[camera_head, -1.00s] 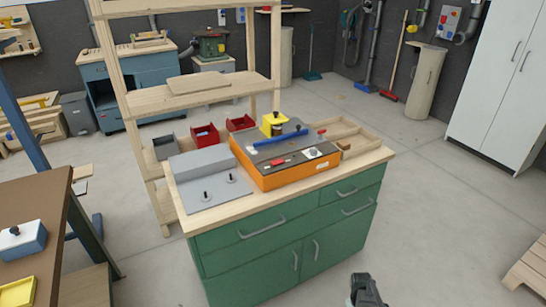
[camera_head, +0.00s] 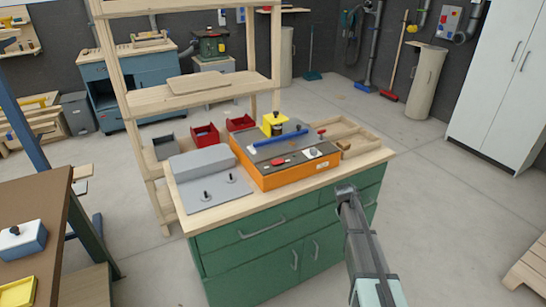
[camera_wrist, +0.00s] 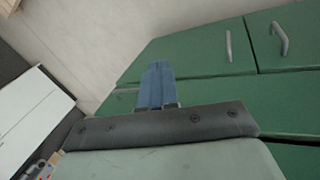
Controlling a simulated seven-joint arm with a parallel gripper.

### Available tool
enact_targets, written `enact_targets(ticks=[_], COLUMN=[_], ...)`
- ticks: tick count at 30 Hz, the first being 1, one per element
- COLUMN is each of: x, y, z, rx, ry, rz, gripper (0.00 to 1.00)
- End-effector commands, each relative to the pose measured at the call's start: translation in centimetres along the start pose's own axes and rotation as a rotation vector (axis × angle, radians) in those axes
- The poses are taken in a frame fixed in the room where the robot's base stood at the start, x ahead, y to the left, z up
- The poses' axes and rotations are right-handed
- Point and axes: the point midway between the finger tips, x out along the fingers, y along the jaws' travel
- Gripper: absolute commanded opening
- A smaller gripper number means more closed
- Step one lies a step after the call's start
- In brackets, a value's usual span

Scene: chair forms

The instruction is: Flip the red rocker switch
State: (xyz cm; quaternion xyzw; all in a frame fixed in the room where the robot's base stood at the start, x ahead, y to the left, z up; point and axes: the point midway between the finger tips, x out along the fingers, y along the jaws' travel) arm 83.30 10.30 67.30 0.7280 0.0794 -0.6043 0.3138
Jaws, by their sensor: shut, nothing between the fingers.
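A small red part (camera_head: 278,163), apparently the rocker switch, sits on the dark top of the orange machine box (camera_head: 300,174) on the workbench. It is too small to tell which way it is tipped. My gripper (camera_head: 345,189) is in front of the bench's right part, close to the front edge in the picture and apart from the switch. In the wrist view its blue fingers (camera_wrist: 157,85) are shut together and empty, with the green drawer fronts (camera_wrist: 195,50) behind them. The switch does not show in the wrist view.
The box top also carries a blue bar (camera_head: 281,137), a white plate with a dark knob (camera_head: 314,152) and a yellow block (camera_head: 272,124). A grey machine (camera_head: 205,160) stands left of it. Wooden shelving (camera_head: 190,95) rises behind.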

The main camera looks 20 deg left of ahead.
Motion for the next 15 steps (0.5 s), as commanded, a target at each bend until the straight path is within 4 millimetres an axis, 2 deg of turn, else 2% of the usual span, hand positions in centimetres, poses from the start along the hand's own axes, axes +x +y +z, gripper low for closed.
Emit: enact_targets(ticks=[1, 3, 15], x=[-1.2, -3.0, -14.0], y=[0.9, 1.8, 6.6], z=[-1.9, -4.0, -14.0], rx=[-0.008, -0.021, -0.085], ry=[0.02, 0.046, 0.175], rz=[0.016, 0.037, 0.152], gripper=[0.0, 0.0, 0.0])
